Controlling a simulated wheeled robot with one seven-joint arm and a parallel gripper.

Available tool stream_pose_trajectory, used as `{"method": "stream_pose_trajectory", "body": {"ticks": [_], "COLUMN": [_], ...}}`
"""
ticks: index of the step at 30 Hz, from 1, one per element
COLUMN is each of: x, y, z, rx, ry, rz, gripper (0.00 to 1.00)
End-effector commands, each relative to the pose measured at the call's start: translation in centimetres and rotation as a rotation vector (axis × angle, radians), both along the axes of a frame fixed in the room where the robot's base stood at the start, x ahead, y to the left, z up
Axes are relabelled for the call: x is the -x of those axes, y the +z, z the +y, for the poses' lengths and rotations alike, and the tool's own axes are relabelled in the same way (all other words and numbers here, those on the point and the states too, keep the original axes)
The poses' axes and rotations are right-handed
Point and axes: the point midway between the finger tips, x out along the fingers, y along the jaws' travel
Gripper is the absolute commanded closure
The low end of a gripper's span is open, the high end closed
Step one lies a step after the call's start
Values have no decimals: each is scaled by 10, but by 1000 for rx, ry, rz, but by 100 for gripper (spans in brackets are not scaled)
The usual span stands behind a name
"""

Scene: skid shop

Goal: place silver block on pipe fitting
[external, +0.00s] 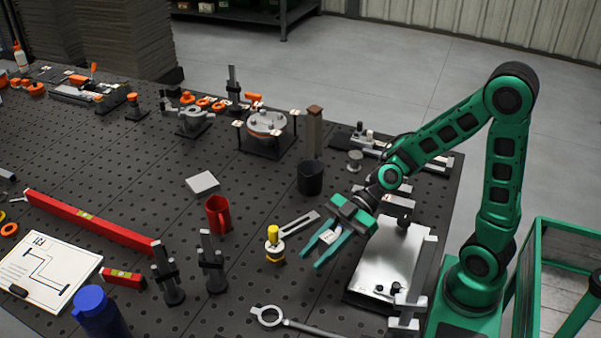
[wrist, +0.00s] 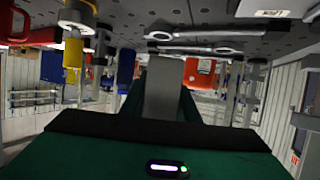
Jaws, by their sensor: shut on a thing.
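My gripper (external: 326,252) is above the right part of the perforated table, with its fingers pointing down and left. It is shut on a silver block (external: 328,236), which shows as a plain grey slab between the fingers in the wrist view (wrist: 163,88). The block is held clear of the table, and its far end is partly hidden by the fingers. A yellow-topped metal piece (external: 273,238) stands upright just left of the gripper, apart from it. A small grey flanged piece (external: 355,160) stands farther back. I cannot tell which of these is the pipe fitting.
A red mug (external: 218,214), a black cup (external: 310,178) and a pale square plate (external: 202,183) stand behind and left. Upright clamps (external: 211,262) are at front left. A slotted bar (external: 298,225) lies beside the yellow-topped piece. A shiny metal plate (external: 385,262) lies right.

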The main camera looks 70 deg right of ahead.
Motion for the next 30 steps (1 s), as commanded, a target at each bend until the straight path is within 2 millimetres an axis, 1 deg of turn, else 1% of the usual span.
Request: {"method": "stream_pose_trajectory", "body": {"ticks": [1,2,3,5,6,8,9,11,13,17,18,20,21,24,27,30], "x": [-15,-23,-34,-48,-57,-69,-76,-85,-94,-104,-106,-108,-108,-106,-102,-99], "y": [1,2,3,5,6,9,12,15,20,31,35,40,44,52,59,63], "z": [-20,-31,-47,-71,-88,-113,-130,-156,-187,-246,-264,-291,-307,-344,-372,-390], "rx": [0,1,1,2,1,2,1,2,2,3,3,3,3,2,2,3], "ry": [-69,-109,-162,-241,-294,-371,-422,-499,-588,-748,-795,-866,-909,-1005,-1077,-1125], "rz": [-3,-3,-3,-4,-4,-4,-5,-5,-7,-8,-8,-8,-8,-6,-7,-5], "gripper": [100,100,100,100,100,100,100,100,100,100,100,100,100,100,100,100]}}
